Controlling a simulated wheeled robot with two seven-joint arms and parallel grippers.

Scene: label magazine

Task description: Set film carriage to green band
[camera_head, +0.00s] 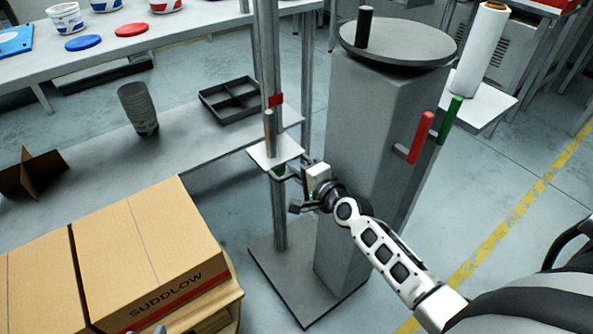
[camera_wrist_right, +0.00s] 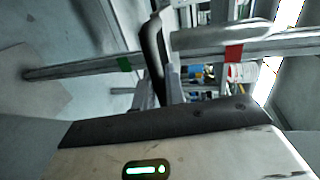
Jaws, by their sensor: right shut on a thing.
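In the right wrist view the mast runs sideways, with the green band (camera_wrist_right: 124,64) left of the fingers and the red band (camera_wrist_right: 233,53) right. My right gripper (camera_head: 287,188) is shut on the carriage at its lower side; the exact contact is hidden. Only a grey sliver, perhaps my left gripper, shows at the head view's bottom edge.
A grey column with a round turntable (camera_head: 398,42) stands right of the mast, with red (camera_head: 421,138) and green (camera_head: 450,120) handles. A white film roll (camera_head: 480,48) stands behind. Cartons (camera_head: 150,245) are at front left. A bench with a black tray (camera_head: 203,95) lies behind the mast.

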